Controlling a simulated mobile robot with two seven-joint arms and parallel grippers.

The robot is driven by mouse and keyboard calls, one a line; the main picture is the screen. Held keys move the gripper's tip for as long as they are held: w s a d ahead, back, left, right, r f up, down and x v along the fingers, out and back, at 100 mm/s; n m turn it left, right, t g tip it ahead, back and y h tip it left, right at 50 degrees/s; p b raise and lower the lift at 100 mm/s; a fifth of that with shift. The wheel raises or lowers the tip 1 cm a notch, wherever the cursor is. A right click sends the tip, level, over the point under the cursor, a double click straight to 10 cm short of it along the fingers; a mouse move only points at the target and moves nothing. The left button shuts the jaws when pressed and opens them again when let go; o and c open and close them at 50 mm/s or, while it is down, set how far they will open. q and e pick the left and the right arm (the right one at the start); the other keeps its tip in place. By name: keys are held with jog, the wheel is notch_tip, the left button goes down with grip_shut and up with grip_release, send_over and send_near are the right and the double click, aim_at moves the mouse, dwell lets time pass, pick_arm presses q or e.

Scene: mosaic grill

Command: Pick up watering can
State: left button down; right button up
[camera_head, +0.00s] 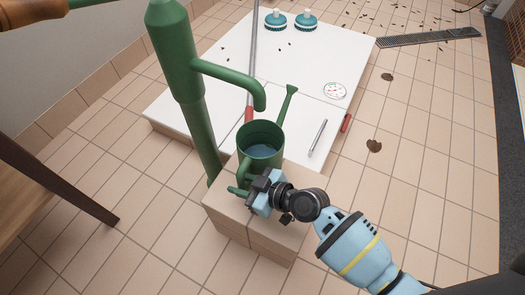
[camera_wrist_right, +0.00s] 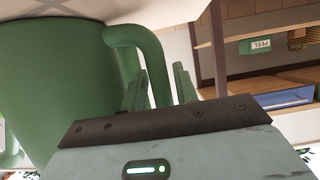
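The green watering can (camera_head: 261,134) stands upright on a beige tiled block, with water inside and its spout pointing up and away. My right gripper (camera_head: 242,187) is at the can's near side, by its handle. In the right wrist view, the can's body (camera_wrist_right: 55,80) fills the left side. Its curved handle (camera_wrist_right: 150,55) comes down between the two fingers of my right gripper (camera_wrist_right: 160,92). The fingers look open around the handle, with a small gap on the right. The handle's lower part is hidden. My left gripper is not in view.
A green pump (camera_head: 180,65) rises left of the can, its outlet hanging just beyond it. Behind lies a white platform (camera_head: 215,100) with a gauge (camera_head: 334,91), a metal rod (camera_head: 318,137) and two blue brushes. A wooden table (camera_head: 45,190) stands left. Tiled floor on the right is mostly clear.

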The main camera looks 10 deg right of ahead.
jog(key=shift+c, duration=0.4)
grip_shut()
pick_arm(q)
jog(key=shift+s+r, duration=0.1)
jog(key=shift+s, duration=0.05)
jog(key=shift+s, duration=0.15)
pick_arm(e)
jog(key=shift+r, duration=0.1)
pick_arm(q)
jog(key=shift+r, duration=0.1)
